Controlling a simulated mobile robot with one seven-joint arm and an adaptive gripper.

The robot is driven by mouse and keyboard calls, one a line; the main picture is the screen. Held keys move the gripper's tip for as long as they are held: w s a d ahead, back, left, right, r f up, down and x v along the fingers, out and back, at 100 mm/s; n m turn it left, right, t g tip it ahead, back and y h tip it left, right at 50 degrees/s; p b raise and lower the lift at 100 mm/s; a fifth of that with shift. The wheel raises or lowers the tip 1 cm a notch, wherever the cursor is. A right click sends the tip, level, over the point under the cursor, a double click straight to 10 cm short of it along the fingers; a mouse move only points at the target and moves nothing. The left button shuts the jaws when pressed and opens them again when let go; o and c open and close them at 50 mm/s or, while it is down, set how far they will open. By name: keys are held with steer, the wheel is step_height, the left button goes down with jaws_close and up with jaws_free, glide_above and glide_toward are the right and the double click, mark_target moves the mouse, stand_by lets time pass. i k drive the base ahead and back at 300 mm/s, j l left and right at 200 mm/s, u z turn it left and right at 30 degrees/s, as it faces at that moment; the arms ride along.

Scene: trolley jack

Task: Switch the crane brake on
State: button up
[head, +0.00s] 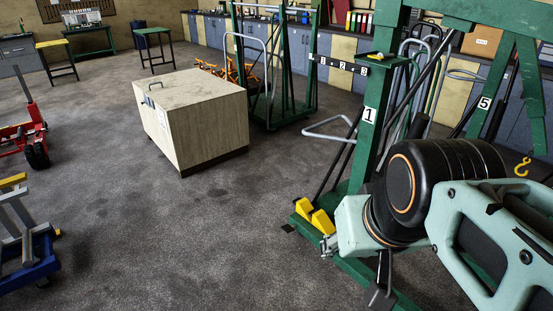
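A green crane frame stands at the right, with a post (375,125) marked 1 and a leg marked 5. A yellow hook (522,167) hangs at its right side. Two yellow wedge-shaped pieces (314,217) are low at the foot of the post, just left of my arm. I cannot tell whether they are the brake, or whether it is on. My mint-green and black arm covers much of the crane's lower right part. My gripper (380,293) shows only as dark parts at the bottom edge, below the wedges; its fingers are mostly hidden or cut off.
A wooden box (195,118) with a handle stands on the floor in the middle. A red jack (25,135) and a blue-based stand (28,240) are at the left. A green rack (275,70) stands behind the box. The grey floor (190,240) in front is clear.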

mark_target(287, 228)
steer(key=j+z, duration=0.25)
steer(key=j, duration=0.6)
steer(key=z, duration=0.2)
steer(key=i+j+z, duration=0.15)
steer(key=z, duration=0.25)
steer(key=i+j+z, duration=0.25)
steer(key=z, duration=0.15)
steer(key=i+j+z, duration=0.1)
steer(key=i+j, duration=0.15)
steer(key=i+j+z, duration=0.1)
steer(key=i+j, duration=0.15)
steer(key=j, duration=0.2)
steer(key=i+j+z, duration=0.1)
steer(key=i+j, duration=0.15)
steer(key=j, duration=0.15)
steer(key=i+j+z, duration=0.1)
steer(key=j, duration=0.3)
steer(key=i+j, duration=0.2)
steer(key=j, duration=0.15)
steer(key=i+j, duration=0.25)
steer(key=j, duration=0.15)
steer(key=i+j, duration=0.2)
steer(key=j, duration=0.15)
steer(key=i+j, duration=0.2)
steer(key=j, duration=0.2)
